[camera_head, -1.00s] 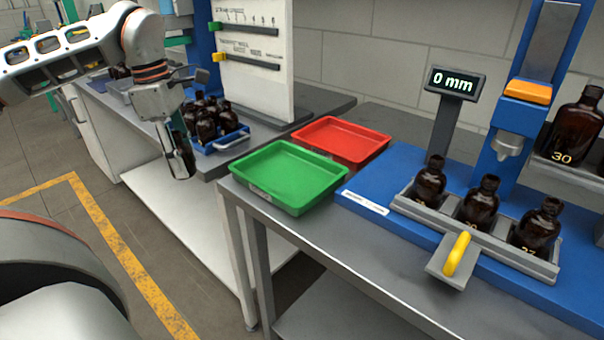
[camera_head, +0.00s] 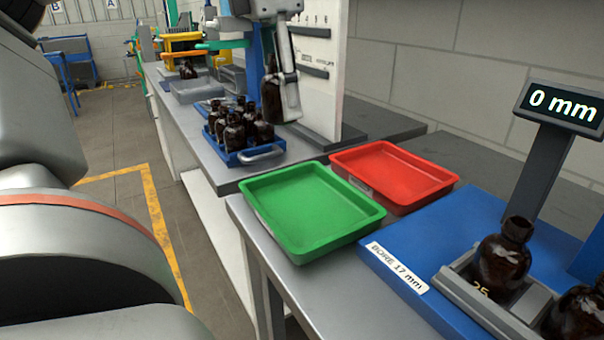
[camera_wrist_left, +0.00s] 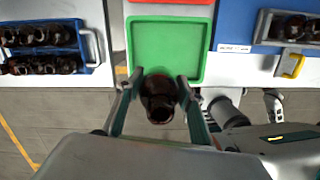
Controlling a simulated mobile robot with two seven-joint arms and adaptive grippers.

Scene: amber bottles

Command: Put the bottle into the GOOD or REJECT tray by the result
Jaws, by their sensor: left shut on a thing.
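My left gripper (camera_head: 285,112) is shut on a dark amber bottle (camera_head: 271,90) and holds it up in front of the white board. In the left wrist view the bottle (camera_wrist_left: 159,97) sits between the two fingers, overlapping the near edge of the green tray. The green tray (camera_head: 268,178) is empty on the near table, and it fills the top middle of the wrist view (camera_wrist_left: 166,48). The empty red tray (camera_head: 392,172) stands behind it to the right. A display (camera_head: 560,106) reads "0 mm". My right gripper is not in view.
A blue crate (camera_head: 238,158) with several amber bottles stands on the far bench. A bottle marked 25 (camera_head: 503,258) and another bottle (camera_head: 577,318) sit in a grey holder on the blue base (camera_head: 455,222), labelled "BORE 17 mm".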

